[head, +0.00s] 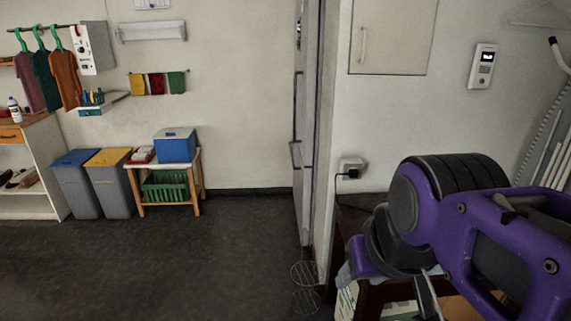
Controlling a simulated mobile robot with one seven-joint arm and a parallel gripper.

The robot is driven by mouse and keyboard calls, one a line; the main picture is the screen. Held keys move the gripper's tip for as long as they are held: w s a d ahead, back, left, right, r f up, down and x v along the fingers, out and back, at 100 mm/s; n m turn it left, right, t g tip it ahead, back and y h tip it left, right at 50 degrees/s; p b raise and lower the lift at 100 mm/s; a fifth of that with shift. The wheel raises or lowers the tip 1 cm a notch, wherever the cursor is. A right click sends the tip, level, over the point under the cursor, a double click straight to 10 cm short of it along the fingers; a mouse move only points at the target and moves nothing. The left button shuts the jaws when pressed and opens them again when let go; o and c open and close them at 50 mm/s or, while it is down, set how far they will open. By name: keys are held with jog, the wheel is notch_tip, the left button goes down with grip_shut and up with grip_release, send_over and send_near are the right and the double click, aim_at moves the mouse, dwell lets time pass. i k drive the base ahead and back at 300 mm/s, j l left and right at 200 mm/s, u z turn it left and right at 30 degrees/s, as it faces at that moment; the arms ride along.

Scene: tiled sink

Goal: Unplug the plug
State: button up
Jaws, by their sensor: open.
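A small black plug (353,173) sits in the lower right of a pale wall outlet (350,162), just right of the door frame. Its dark cord hangs from it to the left and down the wall. My purple and black arm fills the right side of the view. My gripper (428,295) shows only in part below the arm, low in the view. It is open, below and to the right of the plug, and apart from it. Much of it is hidden by the arm.
A dark wooden table (352,201) stands below the outlet, partly hidden by my arm. A tall door (302,130) is left of the outlet. An intercom (482,66) hangs at upper right. Bins (78,184) stand far left. The dark floor at left is clear.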

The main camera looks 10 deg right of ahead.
aim_at(352, 174)
jog(key=j+z, duration=0.15)
jog(key=j, duration=0.25)
jog(key=i+j+z, duration=0.1)
jog(key=j, duration=0.35)
jog(key=i+j+z, duration=0.15)
jog(key=j, duration=0.25)
jog(key=i+j+z, duration=0.2)
jog(key=j, duration=0.2)
jog(key=i+j+z, duration=0.35)
jog(key=i+j, duration=0.5)
jog(key=i, duration=0.2)
jog(key=i+j+z, duration=0.15)
jog(key=i, duration=0.3)
jog(key=k+j+z, duration=0.1)
jog(key=k+j, duration=0.15)
jog(key=k, duration=0.25)
jog(key=i+l+u, duration=0.1)
jog(key=i+l, duration=0.2)
jog(key=i, duration=0.2)
